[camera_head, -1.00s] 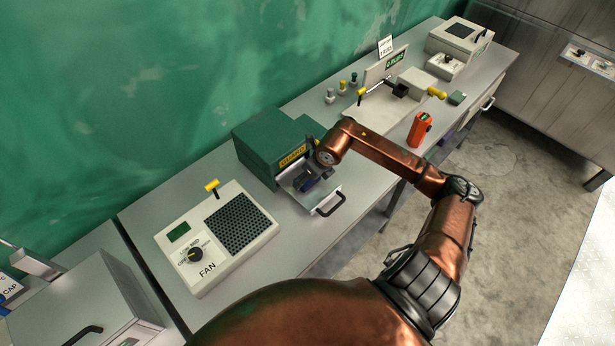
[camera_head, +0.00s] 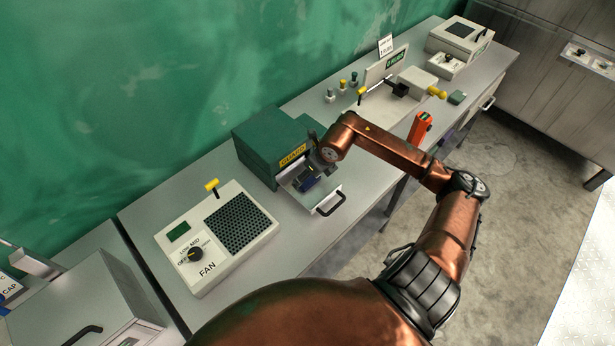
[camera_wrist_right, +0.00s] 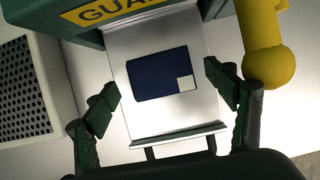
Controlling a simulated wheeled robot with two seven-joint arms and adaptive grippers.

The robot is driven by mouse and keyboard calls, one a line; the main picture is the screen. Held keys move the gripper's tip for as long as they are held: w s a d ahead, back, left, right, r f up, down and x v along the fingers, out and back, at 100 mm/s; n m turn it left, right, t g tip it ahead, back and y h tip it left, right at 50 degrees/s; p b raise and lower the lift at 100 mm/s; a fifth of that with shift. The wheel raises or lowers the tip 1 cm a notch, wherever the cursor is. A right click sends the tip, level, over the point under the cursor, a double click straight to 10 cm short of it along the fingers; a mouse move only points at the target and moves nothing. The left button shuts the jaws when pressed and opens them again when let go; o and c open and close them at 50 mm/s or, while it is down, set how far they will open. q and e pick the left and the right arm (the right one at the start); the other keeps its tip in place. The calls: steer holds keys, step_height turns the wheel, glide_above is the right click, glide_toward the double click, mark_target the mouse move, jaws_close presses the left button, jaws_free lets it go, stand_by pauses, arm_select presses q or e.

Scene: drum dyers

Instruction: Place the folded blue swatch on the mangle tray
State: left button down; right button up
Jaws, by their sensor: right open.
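The folded blue swatch (camera_wrist_right: 150,78), dark blue with a small pale square at one corner, lies flat on the metal tray (camera_wrist_right: 195,105) in the right wrist view. The tray juts out of the green GUARD machine (camera_head: 266,143) and has a black handle; its front also shows in the head view (camera_head: 325,196). My right gripper (camera_wrist_right: 161,82) is open, its fingers apart on either side of the swatch with visible gaps. In the head view my right gripper (camera_head: 308,170) is above the tray and partly hides the swatch (camera_head: 310,184). My left gripper is out of view.
A white fan unit (camera_head: 215,238) stands left of the tray. An orange device (camera_head: 420,127) stands right, partly behind my arm. A yellow rounded part (camera_wrist_right: 268,60) is close to the right finger in the wrist view. A bench press (camera_head: 385,95) stands farther back.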

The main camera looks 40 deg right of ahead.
steer(key=v, duration=0.9)
steer(key=shift+s+r, duration=0.2)
steer(key=shift+r, duration=0.15)
